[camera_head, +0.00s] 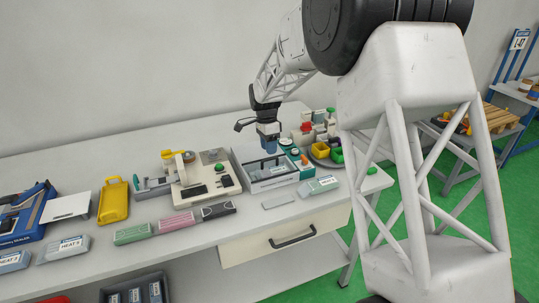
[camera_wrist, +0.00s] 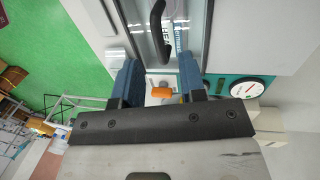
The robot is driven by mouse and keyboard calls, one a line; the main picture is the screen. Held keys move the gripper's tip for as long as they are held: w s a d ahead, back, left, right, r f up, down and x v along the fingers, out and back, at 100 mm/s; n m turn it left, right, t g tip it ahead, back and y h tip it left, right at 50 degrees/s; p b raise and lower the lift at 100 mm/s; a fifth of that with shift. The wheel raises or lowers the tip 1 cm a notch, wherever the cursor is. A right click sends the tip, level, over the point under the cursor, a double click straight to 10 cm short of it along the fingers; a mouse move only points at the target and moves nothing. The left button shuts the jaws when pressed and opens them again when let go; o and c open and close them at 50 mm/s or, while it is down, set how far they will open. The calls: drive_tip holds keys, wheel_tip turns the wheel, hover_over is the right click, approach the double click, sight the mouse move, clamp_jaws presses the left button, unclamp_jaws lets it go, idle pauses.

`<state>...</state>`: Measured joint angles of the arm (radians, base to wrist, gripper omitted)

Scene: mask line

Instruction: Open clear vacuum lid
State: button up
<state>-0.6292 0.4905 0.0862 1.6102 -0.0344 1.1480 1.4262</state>
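A white box with a clear lid (camera_head: 270,176) stands on the bench in the middle of the head view. The clear lid (camera_wrist: 190,18) also shows at the top of the wrist view, with a dark curved handle (camera_wrist: 157,30) on it. My gripper (camera_head: 269,148) is above the back part of this box in the head view and hides some of it. In the wrist view my gripper (camera_wrist: 159,70) has its two blue fingers apart, with nothing held between them. The handle lies beyond the fingertips. I cannot tell the exact height of the fingers above the lid.
A teal unit with a round dial (camera_wrist: 246,89) adjoins the box. A beige machine (camera_head: 200,182) stands to the left. A labelled pack (camera_head: 317,186) and a grey plate (camera_head: 278,201) lie in front. A drawer (camera_head: 285,238) is below.

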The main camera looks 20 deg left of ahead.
sight(270, 163)
drive_tip(key=shift+s+d+f, duration=0.1)
drive_tip(key=shift+f, duration=0.7)
drive_tip(key=shift+s+d+f, duration=0.1)
drive_tip(key=shift+f, duration=0.7)
clamp_jaws()
